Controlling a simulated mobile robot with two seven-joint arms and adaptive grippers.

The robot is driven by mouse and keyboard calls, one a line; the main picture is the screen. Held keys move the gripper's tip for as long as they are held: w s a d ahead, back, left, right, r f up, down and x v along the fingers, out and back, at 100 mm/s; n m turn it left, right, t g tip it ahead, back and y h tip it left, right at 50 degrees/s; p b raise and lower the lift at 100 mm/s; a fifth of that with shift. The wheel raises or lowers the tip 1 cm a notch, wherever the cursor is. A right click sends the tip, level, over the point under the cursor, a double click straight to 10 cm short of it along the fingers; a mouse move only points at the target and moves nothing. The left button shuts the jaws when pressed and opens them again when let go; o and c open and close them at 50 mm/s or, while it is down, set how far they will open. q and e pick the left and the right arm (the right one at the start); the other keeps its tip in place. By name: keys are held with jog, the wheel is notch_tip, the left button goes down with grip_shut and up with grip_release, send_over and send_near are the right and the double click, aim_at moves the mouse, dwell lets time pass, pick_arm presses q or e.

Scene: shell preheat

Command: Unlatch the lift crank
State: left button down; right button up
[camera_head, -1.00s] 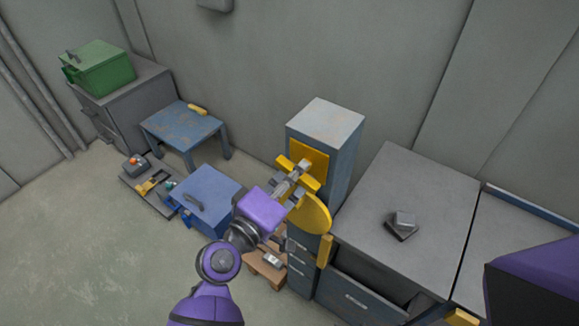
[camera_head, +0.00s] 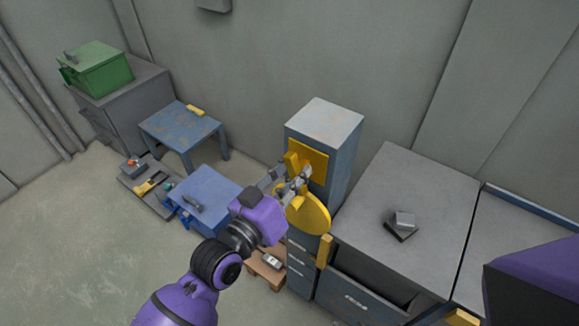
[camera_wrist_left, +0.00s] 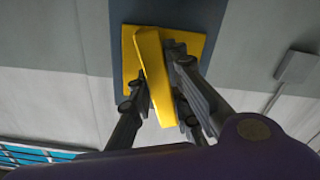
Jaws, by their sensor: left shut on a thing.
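A blue-grey column (camera_head: 338,155) stands against the wall with a yellow plate (camera_head: 316,162) on its front. A yellow latch bar (camera_head: 291,163) sits in front of the plate. It also shows in the left wrist view (camera_wrist_left: 153,72), upright and slightly tilted. My left gripper (camera_head: 296,182) is shut on this bar, with one finger on each side. A yellow crank disc (camera_head: 314,212) is below the bar, partly hidden by the gripper. My right gripper is out of view.
A grey cabinet (camera_head: 400,190) with a small dark object (camera_head: 401,226) on top stands right of the column. A blue box (camera_head: 207,186) and blue table (camera_head: 182,127) stand left. A wooden pallet (camera_head: 265,273) lies below my arm. Open floor is at lower left.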

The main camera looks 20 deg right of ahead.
pick_arm(q)
jog(key=m, duration=0.2)
jog(key=shift+m+p, duration=0.35)
jog(key=shift+m, duration=0.55)
jog(key=shift+f, duration=0.1)
jog(key=c, duration=1.6)
grip_release()
jog(key=shift+c, duration=0.2)
jog(key=v, duration=1.2)
